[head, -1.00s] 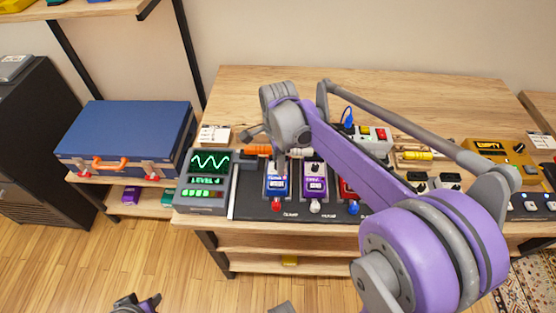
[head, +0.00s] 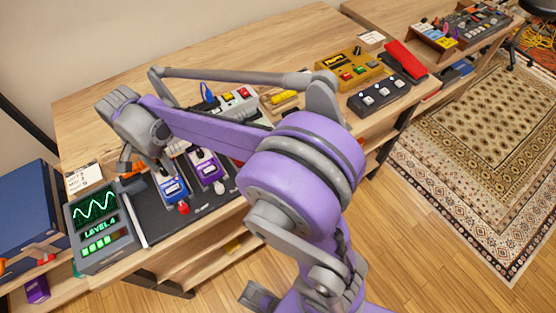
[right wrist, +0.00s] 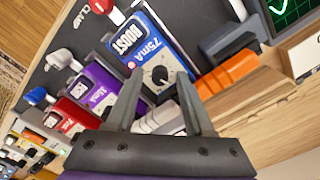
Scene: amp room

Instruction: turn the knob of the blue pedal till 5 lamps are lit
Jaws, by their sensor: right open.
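The blue pedal (head: 173,186), marked BOOST in the right wrist view (right wrist: 150,45), stands on the black pedal board (head: 160,228). Its black knob (right wrist: 160,76) has a white pointer mark. My right gripper (head: 146,164) is over the upper end of the blue pedal. In the right wrist view its open fingers (right wrist: 160,82) stand on both sides of the knob; I cannot tell whether they touch it. The level meter (head: 100,225) stands left of the board. Its screen reads "LEVEL 4", above a row with several green lamps lit.
A purple pedal (head: 205,165) stands right beside the blue one, with a red pedal (right wrist: 75,118) beyond it. A blue case (head: 25,215) is at the left. An amber unit (head: 352,68) is farther right.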

